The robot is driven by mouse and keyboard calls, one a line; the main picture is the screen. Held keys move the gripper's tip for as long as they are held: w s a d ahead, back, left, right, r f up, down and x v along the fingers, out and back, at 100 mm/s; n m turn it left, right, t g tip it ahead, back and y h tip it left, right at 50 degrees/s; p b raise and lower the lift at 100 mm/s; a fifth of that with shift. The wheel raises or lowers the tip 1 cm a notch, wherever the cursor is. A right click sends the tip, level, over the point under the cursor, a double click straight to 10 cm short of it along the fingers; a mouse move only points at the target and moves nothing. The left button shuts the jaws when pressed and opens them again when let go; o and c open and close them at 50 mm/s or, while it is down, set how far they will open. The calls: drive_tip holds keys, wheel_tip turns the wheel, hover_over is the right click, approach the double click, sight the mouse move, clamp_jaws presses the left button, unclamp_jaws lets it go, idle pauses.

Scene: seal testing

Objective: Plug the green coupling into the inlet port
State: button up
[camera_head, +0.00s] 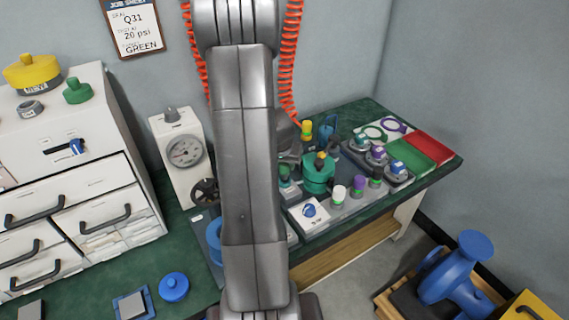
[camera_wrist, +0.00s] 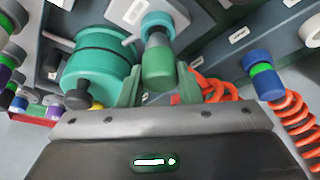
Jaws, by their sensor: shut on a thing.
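In the wrist view my gripper (camera_wrist: 160,88) is shut on the green coupling (camera_wrist: 158,68), with one finger on each side of it. The coupling's far end meets or overlaps a pale blue ringed fitting (camera_wrist: 157,20), which may be the inlet port; I cannot tell whether it is seated. A large teal cylinder (camera_wrist: 98,75) with a black band lies just left of the coupling. The green vessel (camera_head: 318,176) with a yellow top shows in the head view. There, my arm hides most of the gripper and the held coupling.
In the head view, a gauge box (camera_head: 183,150), several small fittings, and green and red trays (camera_head: 432,147) crowd the bench. A blue pump (camera_head: 455,270) stands lower right.

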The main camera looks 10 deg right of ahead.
drive_tip(key=shift+f+b, duration=1)
drive_tip(key=shift+b, duration=0.2)
drive_tip(key=o, duration=1.1)
drive_tip(key=shift+r, duration=0.1)
drive_tip(key=p+v, duration=0.3)
drive_tip(key=v, duration=1)
drive_tip(key=shift+s+r, duration=0.25)
drive_tip(key=shift+r, duration=0.05)
drive_tip(key=shift+f, duration=0.1)
drive_tip(key=b+x, duration=0.2)
drive_tip(key=x, duration=1.1)
drive_tip(key=shift+w+f+b, duration=0.15)
drive_tip(key=shift+w+b, duration=0.05)
drive_tip(key=shift+b, duration=0.2)
drive_tip(key=shift+w+p, duration=0.1)
drive_tip(key=shift+p, duration=0.2)
